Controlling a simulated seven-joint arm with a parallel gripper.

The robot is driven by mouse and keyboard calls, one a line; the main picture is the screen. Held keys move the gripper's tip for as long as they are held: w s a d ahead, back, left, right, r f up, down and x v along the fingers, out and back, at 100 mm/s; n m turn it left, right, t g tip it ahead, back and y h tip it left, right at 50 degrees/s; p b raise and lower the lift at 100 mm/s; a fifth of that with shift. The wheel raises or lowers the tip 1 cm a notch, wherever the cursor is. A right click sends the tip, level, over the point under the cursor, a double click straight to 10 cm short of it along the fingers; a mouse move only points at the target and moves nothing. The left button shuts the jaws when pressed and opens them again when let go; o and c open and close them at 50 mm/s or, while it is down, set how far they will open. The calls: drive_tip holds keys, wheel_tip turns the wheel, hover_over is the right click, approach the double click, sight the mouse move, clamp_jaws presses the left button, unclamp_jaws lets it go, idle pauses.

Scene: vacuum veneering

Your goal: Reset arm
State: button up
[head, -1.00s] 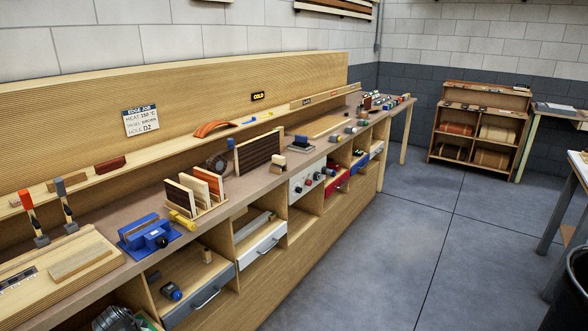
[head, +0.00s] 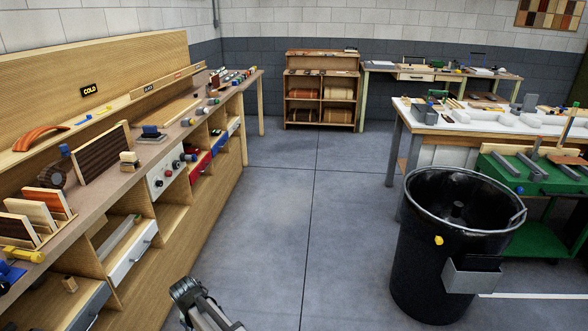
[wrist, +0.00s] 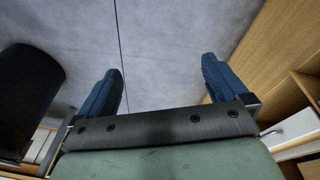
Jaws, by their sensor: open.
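My gripper shows in the wrist view (wrist: 160,88) with its two blue-padded fingers spread wide apart and nothing between them. Bare grey floor lies beyond the fingers. In the head view, part of my arm shows at the bottom, left of centre, over the floor. The fingertips cannot be made out there. The arm is apart from the long wooden workbench (head: 97,214) on the left.
A black bin (head: 440,285) stands on the right, before a white-topped table (head: 415,122) and a green cart (head: 535,185). A wooden shelf unit (head: 320,78) stands at the back. An open white drawer (head: 130,252) is in the bench. The middle floor (head: 290,215) is clear.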

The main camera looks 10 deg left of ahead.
drive_tip(key=w+d+f+m+g, duration=0.1)
drive_tip(key=w+d, duration=0.2)
drive_tip(key=d, duration=1.1)
drive_tip(key=w+d+f+m, duration=0.1)
drive_tip(key=w+d, duration=0.2)
drive_tip(key=d, duration=1.1)
drive_tip(key=s+d+m+g, duration=0.1)
drive_tip(key=s+d, duration=0.2)
drive_tip(key=d, duration=0.8)
drive_tip(key=s+d+m, duration=0.1)
drive_tip(key=s+d, duration=0.1)
drive_tip(key=d, duration=1)
drive_tip(key=s+f+g, duration=0.3)
drive_tip(key=s+f, duration=0.7)
drive_tip(key=s, duration=0.5)
drive_tip(key=s+f+g, duration=0.4)
drive_tip(key=s+f, duration=0.7)
drive_tip(key=s, duration=0.4)
drive_tip(key=shift+s+d+f, duration=0.15)
drive_tip(key=shift+d+f, duration=0.1)
